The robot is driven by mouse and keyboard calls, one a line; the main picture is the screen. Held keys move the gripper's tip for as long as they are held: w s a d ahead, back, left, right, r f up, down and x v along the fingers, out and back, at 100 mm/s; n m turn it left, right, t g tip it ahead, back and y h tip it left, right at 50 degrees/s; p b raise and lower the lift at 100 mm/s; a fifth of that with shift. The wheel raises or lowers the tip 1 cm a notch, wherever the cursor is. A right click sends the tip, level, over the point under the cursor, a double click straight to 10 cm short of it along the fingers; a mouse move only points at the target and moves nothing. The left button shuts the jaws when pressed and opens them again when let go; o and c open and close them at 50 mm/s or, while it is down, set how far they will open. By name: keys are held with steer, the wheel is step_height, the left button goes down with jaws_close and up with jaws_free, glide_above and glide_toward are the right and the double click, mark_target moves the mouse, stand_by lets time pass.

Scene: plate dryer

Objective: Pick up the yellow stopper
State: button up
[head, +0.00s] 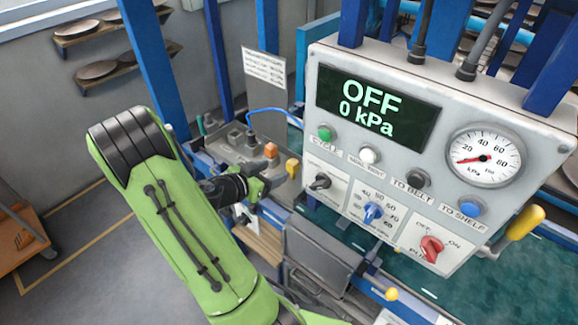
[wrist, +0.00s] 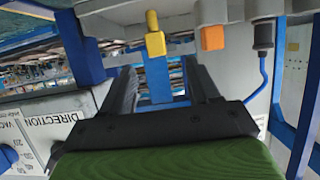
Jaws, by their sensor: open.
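The yellow stopper (head: 292,168) stands at the near right end of a grey ledge behind the control panel. In the wrist view the yellow stopper (wrist: 154,36) is ahead of the fingers, roughly in line with the gap between them. My gripper (head: 268,184) is close to it on the left and near side in the head view. In the wrist view my gripper (wrist: 160,72) is open with nothing between its two dark fingers. The stopper appears apart from both fingers.
An orange stopper (head: 271,150) stands beside the yellow one; it also shows in the wrist view (wrist: 212,38). A dark plug with a blue hose (head: 275,111) is farther back. The control panel (head: 330,150) stands close on the right, reading OFF, 0 kPa. Blue posts (head: 268,40) rise behind.

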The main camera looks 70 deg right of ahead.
mark_target(290, 166)
steer(key=x, duration=0.3)
steer(key=p+x, duration=0.1)
steer(key=x, duration=0.2)
steer(key=p+x, duration=0.1)
steer(key=x, duration=0.3)
steer(key=shift+s+a, duration=0.2)
steer(key=shift+s, duration=0.05)
steer(key=shift+a, duration=0.2)
steer(key=shift+c, duration=0.7)
steer(key=c, duration=0.9)
